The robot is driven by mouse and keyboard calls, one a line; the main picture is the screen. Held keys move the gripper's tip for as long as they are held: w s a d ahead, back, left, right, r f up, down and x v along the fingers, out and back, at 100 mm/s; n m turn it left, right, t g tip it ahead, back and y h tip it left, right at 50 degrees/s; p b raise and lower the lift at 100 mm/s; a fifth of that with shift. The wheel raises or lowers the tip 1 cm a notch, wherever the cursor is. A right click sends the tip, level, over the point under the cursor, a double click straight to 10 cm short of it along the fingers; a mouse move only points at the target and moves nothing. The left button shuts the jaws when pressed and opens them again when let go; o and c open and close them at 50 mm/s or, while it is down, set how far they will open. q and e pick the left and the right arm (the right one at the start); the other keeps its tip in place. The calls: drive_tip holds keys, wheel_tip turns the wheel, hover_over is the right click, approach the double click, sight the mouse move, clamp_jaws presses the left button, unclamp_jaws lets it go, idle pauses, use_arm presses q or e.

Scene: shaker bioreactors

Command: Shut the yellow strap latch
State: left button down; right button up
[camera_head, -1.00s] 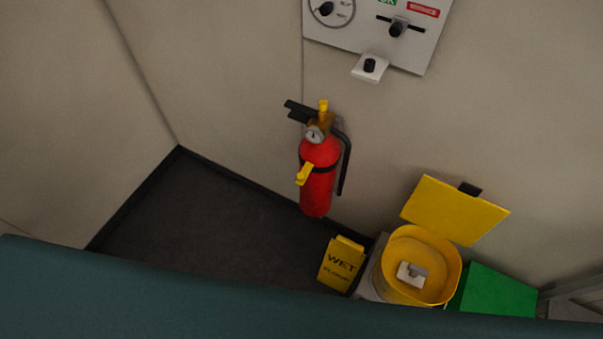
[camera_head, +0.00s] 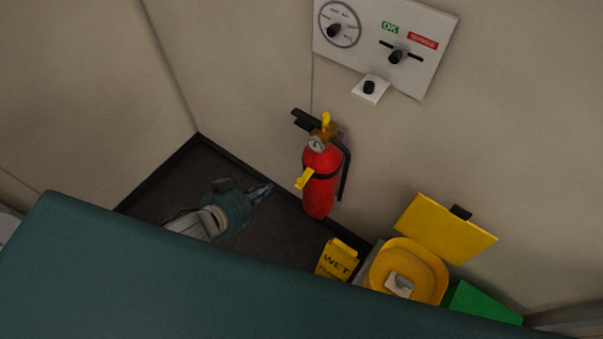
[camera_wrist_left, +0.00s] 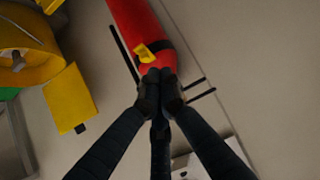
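The yellow strap latch (camera_head: 304,178) is a small tab on the black strap around the red fire extinguisher (camera_head: 322,192) by the wall. It sticks out from the strap to the left and downward. In the left wrist view the latch (camera_wrist_left: 149,51) lies just beyond the fingertips. My left gripper (camera_head: 268,188) is to the left of the extinguisher in the head view, apart from it. In the left wrist view its fingertips (camera_wrist_left: 161,88) are together, with nothing seen between them. My right gripper is in neither view.
A wall panel (camera_head: 440,50) with a dial and slider is above the extinguisher. A yellow wet-floor sign (camera_head: 337,260), a yellow bin (camera_head: 437,268) with raised lid (camera_head: 445,230) and a green box (camera_head: 482,304) stand to the right. Dark floor (camera_head: 165,192) is free at left.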

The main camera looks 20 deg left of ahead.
use_arm(q)
wheel_tip(320, 180, up, 4)
drive_tip(key=d, duration=0.3)
drive_tip(key=p, duration=0.2)
approach(304, 177)
drive_tip(key=w+r, duration=0.3)
drive_tip(key=shift+w+d+f+h, duration=0.1)
drive_tip(key=shift+d+f+h, duration=0.1)
drive_tip(key=shift+f, duration=0.7)
drive_tip(key=shift+w+d+f+h, duration=0.15)
drive_tip(key=shift+f+h, duration=0.05)
drive_tip(key=shift+f, duration=0.75)
